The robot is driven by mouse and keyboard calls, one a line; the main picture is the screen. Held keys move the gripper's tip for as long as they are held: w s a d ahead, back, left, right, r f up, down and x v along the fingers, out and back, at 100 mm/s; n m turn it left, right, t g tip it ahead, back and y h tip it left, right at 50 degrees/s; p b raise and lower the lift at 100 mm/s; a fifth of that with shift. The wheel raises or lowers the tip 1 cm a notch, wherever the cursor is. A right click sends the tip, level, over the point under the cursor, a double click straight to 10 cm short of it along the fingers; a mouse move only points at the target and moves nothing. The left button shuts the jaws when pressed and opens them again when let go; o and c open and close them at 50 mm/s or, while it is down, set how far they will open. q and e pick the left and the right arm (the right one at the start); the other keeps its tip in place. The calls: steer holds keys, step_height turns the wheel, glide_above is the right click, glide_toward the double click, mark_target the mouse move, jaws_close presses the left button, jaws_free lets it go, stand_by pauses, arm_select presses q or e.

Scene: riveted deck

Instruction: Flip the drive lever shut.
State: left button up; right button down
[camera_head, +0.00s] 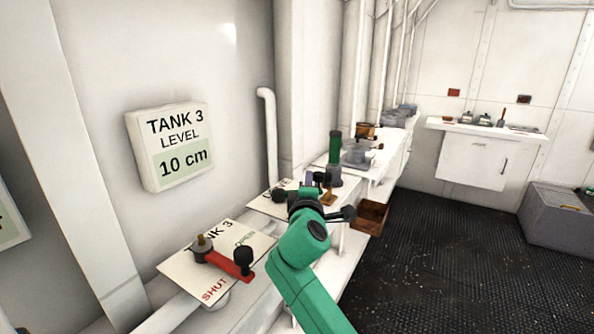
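No part in view is legibly marked as a drive lever. A red lever (228,264) with a black knob sits on a white plate (180,266) marked TANK 3, SHUT and OPEN. Its arm points to the lower right, between the two words. A second white plate (262,204) lies farther along the bench, its lettering mostly hidden behind my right arm. My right gripper (305,196) is over this second plate, at the end of my green arm. Its fingertips are not clear, nor is any contact. My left gripper is out of view.
A wall sign (172,146) reads TANK 3 LEVEL 10 cm. A green cylinder (335,155) stands just beyond my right gripper, and an open brown box (370,217) sits beside the bench. The dark floor (450,255) on the right is clear up to a grey chest (555,225).

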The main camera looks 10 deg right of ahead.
steer(key=shift+s, duration=0.1)
stand_by(0.8)
steer(key=shift+s+a+f, duration=0.1)
steer(key=shift+s+a, duration=0.1)
steer(key=shift+s, duration=0.15)
steer(key=b+v, duration=0.3)
steer(key=v, duration=1)
steer(key=shift+s, duration=0.35)
